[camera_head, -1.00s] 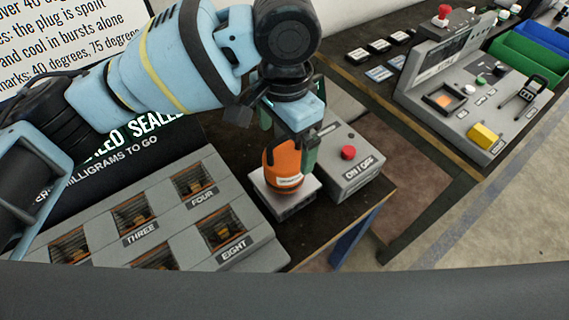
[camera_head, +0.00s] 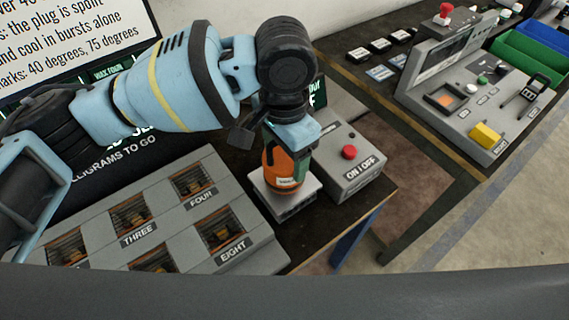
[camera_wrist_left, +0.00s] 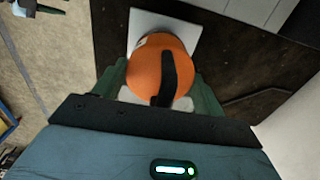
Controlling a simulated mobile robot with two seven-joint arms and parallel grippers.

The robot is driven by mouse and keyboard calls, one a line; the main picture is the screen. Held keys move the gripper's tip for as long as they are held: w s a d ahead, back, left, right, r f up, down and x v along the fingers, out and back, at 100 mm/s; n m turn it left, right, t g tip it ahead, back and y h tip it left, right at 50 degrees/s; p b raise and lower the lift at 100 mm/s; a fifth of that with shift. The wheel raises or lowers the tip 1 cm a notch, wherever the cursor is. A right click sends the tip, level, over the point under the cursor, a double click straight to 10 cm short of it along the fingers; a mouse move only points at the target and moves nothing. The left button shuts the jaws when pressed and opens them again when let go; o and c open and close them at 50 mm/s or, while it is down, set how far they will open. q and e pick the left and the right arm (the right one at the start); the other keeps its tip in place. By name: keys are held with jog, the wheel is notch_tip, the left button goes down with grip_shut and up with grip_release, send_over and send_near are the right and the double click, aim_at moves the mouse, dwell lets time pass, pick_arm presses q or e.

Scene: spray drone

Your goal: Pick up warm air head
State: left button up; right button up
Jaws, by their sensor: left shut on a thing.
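The warm air head is an orange rounded body (camera_head: 285,172) with a pale label low on its side. It stands upright on a small light grey square stand (camera_head: 288,204) near the table's front edge. My left gripper (camera_head: 291,150) points down from above and is shut on the orange head. In the left wrist view the orange head (camera_wrist_left: 160,70), with a black strip on it, sits between the two green fingers (camera_wrist_left: 163,88). The pale square stand (camera_wrist_left: 150,22) shows behind it. My right gripper is not in view.
A grey box with a red button (camera_head: 348,152), marked ON / OFF, stands right beside the stand. A grey rack (camera_head: 165,225) with numbered bays is to the left. A grey control panel (camera_head: 470,125) is on the table at right. A screen (camera_head: 75,45) stands behind.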

pick_arm(q)
jog(key=shift+c, duration=0.7)
jog(key=shift+r, duration=0.15)
